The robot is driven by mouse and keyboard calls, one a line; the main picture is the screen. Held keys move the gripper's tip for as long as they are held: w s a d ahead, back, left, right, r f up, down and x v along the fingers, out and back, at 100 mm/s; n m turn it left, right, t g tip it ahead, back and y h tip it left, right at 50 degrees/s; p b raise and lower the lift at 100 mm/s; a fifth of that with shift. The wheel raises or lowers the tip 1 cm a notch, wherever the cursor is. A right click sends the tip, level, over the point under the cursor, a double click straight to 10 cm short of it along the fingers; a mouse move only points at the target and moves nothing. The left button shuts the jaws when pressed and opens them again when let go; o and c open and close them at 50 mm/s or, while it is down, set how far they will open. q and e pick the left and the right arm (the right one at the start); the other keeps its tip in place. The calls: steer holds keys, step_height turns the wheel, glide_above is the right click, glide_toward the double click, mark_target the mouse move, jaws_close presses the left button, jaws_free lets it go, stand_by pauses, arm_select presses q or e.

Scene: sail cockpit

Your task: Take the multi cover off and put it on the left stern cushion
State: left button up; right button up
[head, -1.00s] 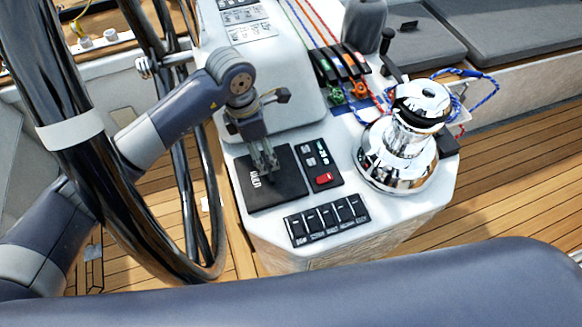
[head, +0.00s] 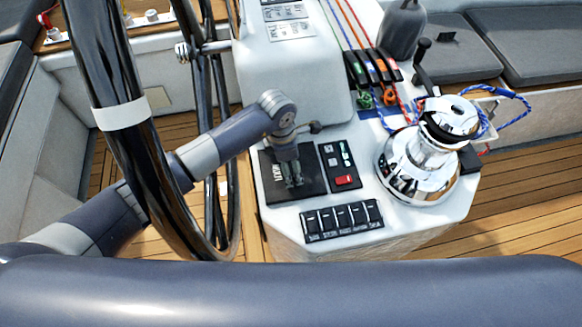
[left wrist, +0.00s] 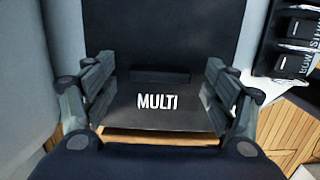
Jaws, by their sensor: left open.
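The multi cover (head: 312,178) is a black square plate lying on the white console, left of a small switch panel. In the left wrist view the cover (left wrist: 190,118) shows the white word MULTI and a raised dark ridge. My left gripper (head: 291,183) is open over the cover. Its fingers (left wrist: 157,85) stand on either side of the ridge and lettering, apart from each other with nothing gripped. Whether the fingertips touch the plate I cannot tell. Grey cushions (head: 455,52) show at the upper right and at the left edge (head: 50,155); which is the left stern one is unclear. My right gripper is not seen.
The black steering wheel (head: 115,75) stands in front of my left arm. A chrome winch (head: 425,160) with ropes is right of the cover. A row of black switches (head: 341,220) lies nearer me. Teak floor (head: 520,195) is clear at right.

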arm_select(q)
steer(key=shift+f, duration=0.1)
steer(key=c, duration=1)
steer(key=shift+c, duration=0.8)
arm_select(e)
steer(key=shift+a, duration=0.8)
